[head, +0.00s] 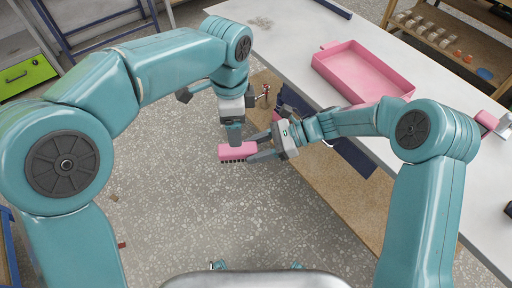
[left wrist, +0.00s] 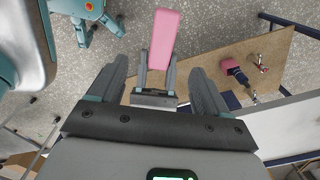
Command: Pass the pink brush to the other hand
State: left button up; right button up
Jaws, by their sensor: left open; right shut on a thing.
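The pink brush (head: 236,152) has a pink block body with dark bristles below, and is held in the air over the floor. My right gripper (head: 258,148) comes from the right and is shut on the brush's right part. My left gripper (head: 235,137) points down from above, at the brush. In the left wrist view, the pink brush (left wrist: 163,42) stands out beyond the right gripper (left wrist: 154,80). The left gripper's two fingers (left wrist: 157,88) are spread wide on either side of the right gripper and brush, with nothing between them gripped. The left fingertips are partly hidden in the head view.
A white table (head: 285,45) runs along the right, with a pink tray (head: 350,88) on it. A wooden lower shelf (head: 340,205) lies beneath. A green drawer (head: 25,78) is at the far left. A rack of small items (head: 440,40) stands behind. The speckled floor is open.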

pick_arm(q)
jog(key=s+a+f+n, duration=0.3)
jog(key=a+f, duration=0.6)
jog(key=f, duration=0.4)
jog(key=s+d+f+n+h, duration=0.1)
jog(key=s+f+n+h, duration=0.3)
jog(key=s+f+n, duration=1.2)
notch_tip(320, 180, down, 4)
jog(key=shift+d+r, duration=0.15)
jog(key=shift+r, duration=0.05)
